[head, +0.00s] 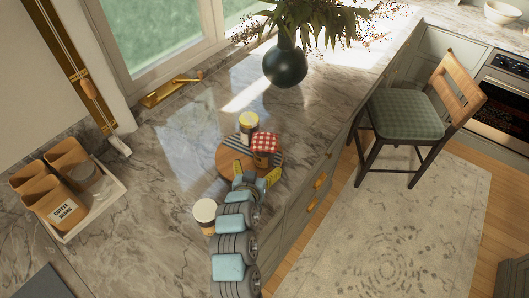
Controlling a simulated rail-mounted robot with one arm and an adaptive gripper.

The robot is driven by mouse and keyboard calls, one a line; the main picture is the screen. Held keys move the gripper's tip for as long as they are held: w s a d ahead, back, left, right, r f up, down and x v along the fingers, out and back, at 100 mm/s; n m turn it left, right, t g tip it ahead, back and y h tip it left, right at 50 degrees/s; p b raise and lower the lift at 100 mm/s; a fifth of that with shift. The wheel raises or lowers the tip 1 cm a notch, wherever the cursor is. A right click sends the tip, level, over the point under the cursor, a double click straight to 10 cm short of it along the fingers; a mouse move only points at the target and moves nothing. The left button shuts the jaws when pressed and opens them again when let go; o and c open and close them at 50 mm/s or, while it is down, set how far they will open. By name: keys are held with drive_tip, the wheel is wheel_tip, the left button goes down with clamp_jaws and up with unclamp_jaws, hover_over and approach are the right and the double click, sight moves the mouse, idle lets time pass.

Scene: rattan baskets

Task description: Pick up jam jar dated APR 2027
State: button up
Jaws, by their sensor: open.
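A jar with a red-and-white checked lid (265,143) stands on a round wooden board (226,162) in the middle of the head view. A third jar with a cream lid (205,211) stands on the counter to the left of my arm. No date on any jar can be read from here. My gripper (255,172) is open, with its yellow fingertips apart just in front of the checked-lid jar. Nothing shows between the fingertips. My gripper hides part of the board.
A white tray (75,237) with several brown containers stands at the left. A dark vase (285,66) with branches stands at the back. The counter edge runs close to the right of the jars. The marble counter (160,150) left of the board is clear.

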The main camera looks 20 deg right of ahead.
sight(264, 151)
drive_tip(key=shift+x, duration=5.25)
drive_tip(key=shift+w+d+f, duration=0.15)
drive_tip(key=shift+f, duration=0.1)
drive_tip(key=c, duration=1.2)
